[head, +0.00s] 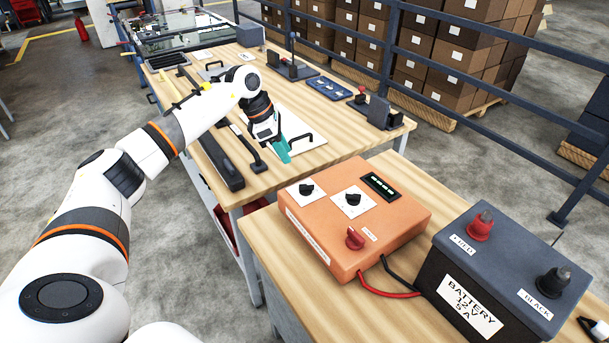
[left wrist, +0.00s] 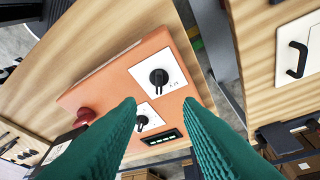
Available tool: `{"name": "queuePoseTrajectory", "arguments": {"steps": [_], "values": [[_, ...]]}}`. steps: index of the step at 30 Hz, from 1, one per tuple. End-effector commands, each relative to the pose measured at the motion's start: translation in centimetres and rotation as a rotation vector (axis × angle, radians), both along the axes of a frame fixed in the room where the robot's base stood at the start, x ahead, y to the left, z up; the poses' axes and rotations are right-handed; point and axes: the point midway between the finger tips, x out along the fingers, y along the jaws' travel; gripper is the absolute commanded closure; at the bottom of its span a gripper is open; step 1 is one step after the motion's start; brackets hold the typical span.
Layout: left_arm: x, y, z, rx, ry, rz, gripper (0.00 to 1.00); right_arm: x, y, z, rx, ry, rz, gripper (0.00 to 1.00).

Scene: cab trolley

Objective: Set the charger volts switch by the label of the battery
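The orange charger box (head: 330,232) stands on the near wooden bench. Its top carries two black knobs on white plates, the left knob (head: 306,188) and the middle knob (head: 352,199), plus a red knob (head: 355,238) and a dark display (head: 381,186). The plate lettering is too small to read. The battery (head: 448,270) to its right has a label (head: 469,306) reading "BATTERY 12 V 5 A". My left gripper (head: 285,150) is beyond the charger, apart from it. In the left wrist view its teal fingers (left wrist: 162,102) are open and empty, with the charger (left wrist: 115,90) beyond them. My right gripper is out of view.
Red and black cables (head: 388,292) run from the charger towards the battery. The battery has a red terminal (head: 480,226) and a black terminal (head: 553,283). A second bench behind holds a white panel with a handle (head: 300,141) and several other fixtures. A blue railing stands behind.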

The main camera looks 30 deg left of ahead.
Motion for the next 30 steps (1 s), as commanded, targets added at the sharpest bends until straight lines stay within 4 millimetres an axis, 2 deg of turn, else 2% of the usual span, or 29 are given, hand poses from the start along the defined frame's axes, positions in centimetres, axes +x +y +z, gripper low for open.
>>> {"name": "queuePoseTrajectory", "arguments": {"steps": [5,15,21,30], "values": [[0.0,0.1,-1.1,0.017,0.016,-0.001,0.67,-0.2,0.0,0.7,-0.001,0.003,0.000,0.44],[1.6,-2.2,-7.1,0.011,0.016,-0.002,0.67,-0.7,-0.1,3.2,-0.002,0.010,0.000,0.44],[2.3,-3.0,-9.8,0.011,0.014,-0.001,0.67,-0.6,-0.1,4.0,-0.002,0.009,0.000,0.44],[2.6,-3.3,-11.0,0.013,0.011,-0.001,0.67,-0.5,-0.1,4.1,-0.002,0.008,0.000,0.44]]}}
